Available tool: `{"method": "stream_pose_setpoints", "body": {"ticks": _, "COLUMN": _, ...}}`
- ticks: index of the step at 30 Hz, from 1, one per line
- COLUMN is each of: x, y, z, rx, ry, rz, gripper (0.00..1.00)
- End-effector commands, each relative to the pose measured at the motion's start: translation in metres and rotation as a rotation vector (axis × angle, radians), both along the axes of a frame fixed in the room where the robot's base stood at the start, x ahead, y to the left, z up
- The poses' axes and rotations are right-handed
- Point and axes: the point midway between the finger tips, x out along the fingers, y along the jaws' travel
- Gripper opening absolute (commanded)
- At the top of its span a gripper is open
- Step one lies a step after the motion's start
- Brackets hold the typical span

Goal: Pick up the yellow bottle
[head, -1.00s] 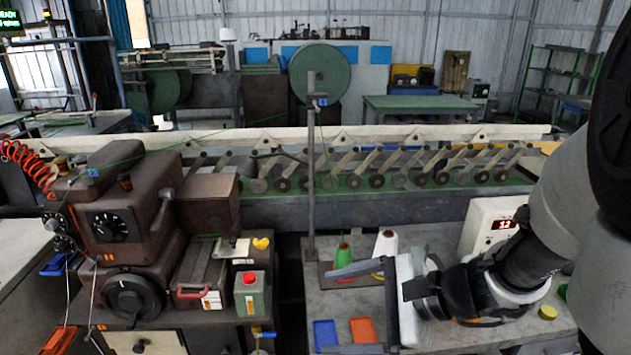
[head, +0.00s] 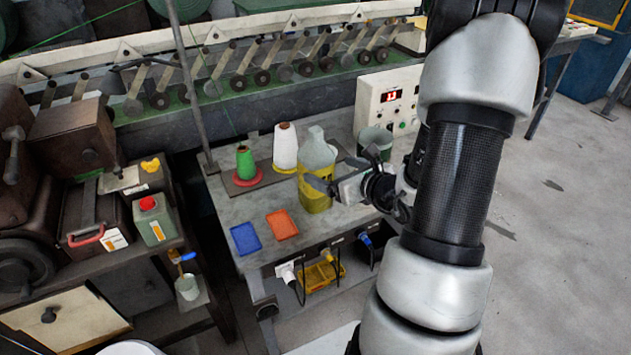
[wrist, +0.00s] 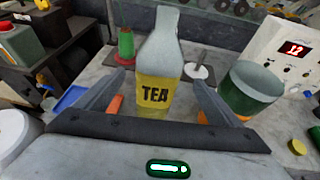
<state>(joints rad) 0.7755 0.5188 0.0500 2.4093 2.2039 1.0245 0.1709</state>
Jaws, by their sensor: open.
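The yellow bottle (head: 316,194) stands upright on the grey worktable (head: 222,207). Its lower part is yellow and its upper part and neck are pale grey. In the wrist view the bottle (wrist: 155,92) shows black "TEA" lettering. My gripper (head: 338,172) is open at the bottle's right side in the head view. In the wrist view its two fingers (wrist: 158,80) reach along both sides of the bottle, with the bottle between them. I cannot tell whether either finger touches it.
A green cone (head: 244,163) and a white cone (head: 285,147) stand behind the bottle. A dark green cup (head: 375,141) is close to my gripper. Blue (head: 244,239) and orange (head: 281,225) trays lie in front. A control box (head: 372,100) stands at the back.

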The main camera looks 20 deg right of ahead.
Motion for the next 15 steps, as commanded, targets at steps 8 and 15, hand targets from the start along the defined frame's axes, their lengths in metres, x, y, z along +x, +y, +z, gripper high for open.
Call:
{"method": "stream_pose_setpoints", "body": {"ticks": 8, "x": 0.027, "y": 0.005, "z": -0.011, "rx": 0.000, "ry": 0.000, "rz": 0.002, "gripper": 0.88}}
{"method": "stream_pose_setpoints", "body": {"ticks": 15, "x": 0.057, "y": 0.011, "z": -0.021, "rx": 0.002, "ry": -0.001, "rz": 0.004, "gripper": 0.88}}
